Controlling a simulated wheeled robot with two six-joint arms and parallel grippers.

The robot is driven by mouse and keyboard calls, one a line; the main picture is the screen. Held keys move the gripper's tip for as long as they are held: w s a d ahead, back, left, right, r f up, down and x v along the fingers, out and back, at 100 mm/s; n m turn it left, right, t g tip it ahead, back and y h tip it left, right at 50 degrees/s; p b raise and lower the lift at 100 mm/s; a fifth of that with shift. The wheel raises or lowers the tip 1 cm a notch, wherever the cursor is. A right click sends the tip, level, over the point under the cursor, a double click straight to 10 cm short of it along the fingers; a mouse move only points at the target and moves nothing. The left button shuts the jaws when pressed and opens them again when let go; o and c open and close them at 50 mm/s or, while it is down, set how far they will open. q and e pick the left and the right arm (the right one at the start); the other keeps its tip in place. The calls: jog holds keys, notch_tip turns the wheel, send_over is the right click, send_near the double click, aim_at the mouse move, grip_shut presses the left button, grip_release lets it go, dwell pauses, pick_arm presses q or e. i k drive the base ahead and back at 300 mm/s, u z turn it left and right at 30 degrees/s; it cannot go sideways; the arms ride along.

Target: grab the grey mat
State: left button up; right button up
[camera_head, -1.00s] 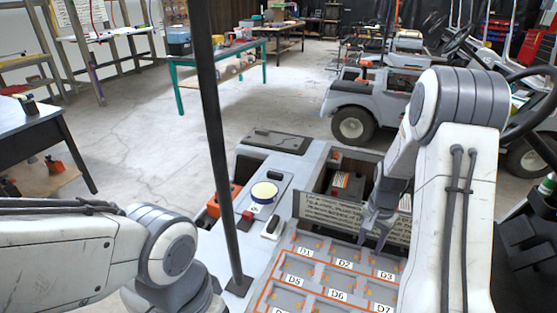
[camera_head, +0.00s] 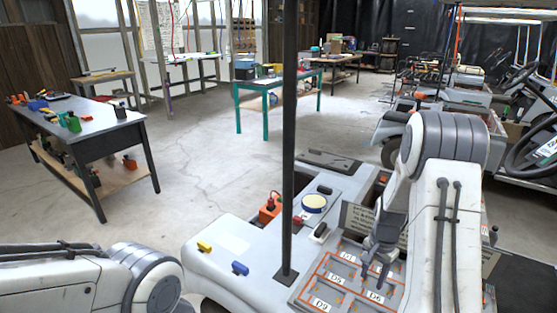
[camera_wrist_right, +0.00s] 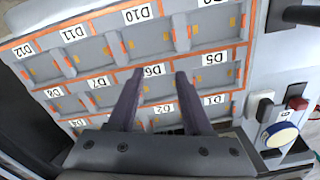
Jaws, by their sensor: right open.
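A flat dark grey piece (camera_head: 329,162) lies at the far end of the cart's light deck in the head view; it may be the grey mat, but I cannot tell for sure. My right gripper (camera_head: 374,272) points down over the labelled compartment tray (camera_head: 325,284), well to the near side of that piece. In the right wrist view the right gripper (camera_wrist_right: 158,76) is open, with nothing between its fingers, above the tray (camera_wrist_right: 105,82) around D6. My left arm comes in at the lower left of the head view; its gripper is out of the picture.
A black post (camera_head: 289,150) rises from the deck left of the tray. A workbench (camera_head: 90,122) stands left.

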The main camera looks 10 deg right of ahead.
aim_at(314, 155)
jog(key=u, duration=1.05)
jog(key=i, duration=5.15)
jog(key=z, duration=2.8)
jog(key=i, duration=1.95)
jog(key=z, duration=0.55)
